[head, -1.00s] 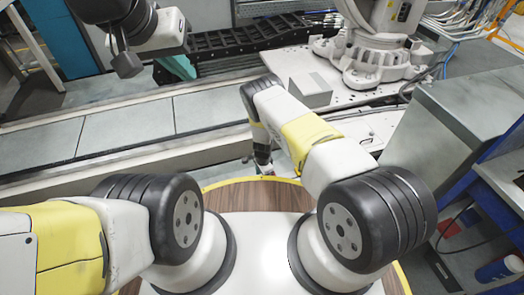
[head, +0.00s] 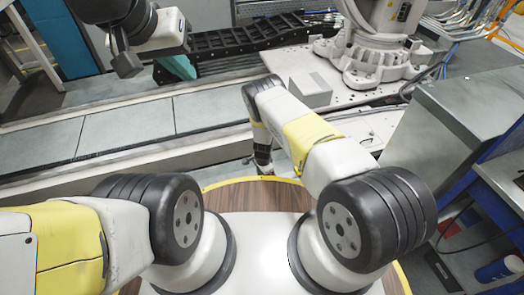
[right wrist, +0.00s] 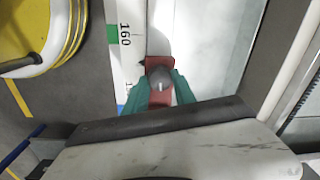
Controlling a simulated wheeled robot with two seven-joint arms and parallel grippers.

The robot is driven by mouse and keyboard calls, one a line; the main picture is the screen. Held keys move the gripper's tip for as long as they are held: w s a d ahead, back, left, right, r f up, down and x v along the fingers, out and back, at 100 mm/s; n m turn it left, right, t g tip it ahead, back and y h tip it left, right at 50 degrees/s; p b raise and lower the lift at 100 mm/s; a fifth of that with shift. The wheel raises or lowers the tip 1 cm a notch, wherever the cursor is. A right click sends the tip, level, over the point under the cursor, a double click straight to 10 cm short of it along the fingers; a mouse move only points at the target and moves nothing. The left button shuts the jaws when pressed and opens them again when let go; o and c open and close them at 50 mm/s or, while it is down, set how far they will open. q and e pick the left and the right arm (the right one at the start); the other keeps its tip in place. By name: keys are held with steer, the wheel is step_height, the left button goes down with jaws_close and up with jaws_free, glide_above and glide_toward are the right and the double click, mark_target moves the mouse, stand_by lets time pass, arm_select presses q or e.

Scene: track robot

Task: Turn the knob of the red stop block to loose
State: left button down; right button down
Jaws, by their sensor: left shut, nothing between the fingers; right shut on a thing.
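The red stop block (right wrist: 159,63) sits on a pale rail in the right wrist view. Its grey knob (right wrist: 160,80) has a small pale mark on top, which runs roughly up and down in the picture. My right gripper (right wrist: 160,90) has its teal fingers shut on the knob, one on each side; they hide part of the block. In the head view my right arm reaches down beyond the round wooden edge, and the block cannot be made out there. My left gripper (head: 177,68) is shut and empty at the upper left, well away from the block.
A yellow round object (right wrist: 25,35) is at the upper left of the wrist view. In the head view, a white robot base (head: 372,55) stands behind, and a grey cabinet (head: 460,105) is at the right.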

steer(key=n, duration=0.5)
steer(key=shift+w+n, duration=0.15)
steer(key=shift+n, duration=0.25)
steer(key=n, duration=1.1)
steer(key=shift+a+n+g, duration=0.15)
steer(key=shift+n+g, duration=0.15)
steer(key=shift+g, duration=0.1)
steer(key=n, duration=0.5)
steer(key=shift+n, duration=0.3)
steer(key=c, duration=1)
jaws_free()
steer(key=shift+c, duration=0.2)
steer(key=shift+r, duration=0.15)
